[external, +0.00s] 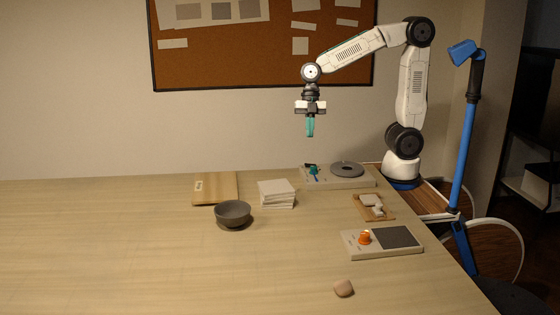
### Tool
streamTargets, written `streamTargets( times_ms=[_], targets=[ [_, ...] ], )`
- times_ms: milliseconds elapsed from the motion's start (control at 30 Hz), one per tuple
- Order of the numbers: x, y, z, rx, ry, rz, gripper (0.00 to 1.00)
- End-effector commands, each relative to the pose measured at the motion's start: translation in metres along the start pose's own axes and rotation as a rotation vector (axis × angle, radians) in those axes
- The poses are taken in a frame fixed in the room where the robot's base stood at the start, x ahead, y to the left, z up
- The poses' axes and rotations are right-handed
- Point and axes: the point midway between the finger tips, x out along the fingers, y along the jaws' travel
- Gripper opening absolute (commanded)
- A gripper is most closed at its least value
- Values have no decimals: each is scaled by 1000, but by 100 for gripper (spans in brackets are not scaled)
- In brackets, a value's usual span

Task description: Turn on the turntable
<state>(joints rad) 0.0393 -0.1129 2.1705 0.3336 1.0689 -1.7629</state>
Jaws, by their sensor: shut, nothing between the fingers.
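The turntable (336,182) sits near the back right edge of the table. It is a flat pale box with a round dark disc (347,169) on its right part. A teal knob (313,170) and a small dark part are on its left part; the knob's setting is too small to tell. My gripper (310,134) points straight down in the air above the turntable's left end. Its teal fingers are shut and empty, and they are apart from the knob.
A second pale device (383,254) with an orange knob (364,237) and dark square plate stands nearer the front. The left table is clear.

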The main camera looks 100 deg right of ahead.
Motion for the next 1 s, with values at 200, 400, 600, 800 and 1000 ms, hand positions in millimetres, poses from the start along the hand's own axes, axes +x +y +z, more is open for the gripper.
streamTargets(
  times_ms=[200,400,600,800,1000],
  targets=[
    [50,-1,0,0,0,-5,0],
    [81,2,7,1,-1,-2,0],
    [95,3,11,1,0,-1,0],
    [97,4,12,0,-1,0,0],
    [97,4,12,2,-1,-5,0]
  ],
)
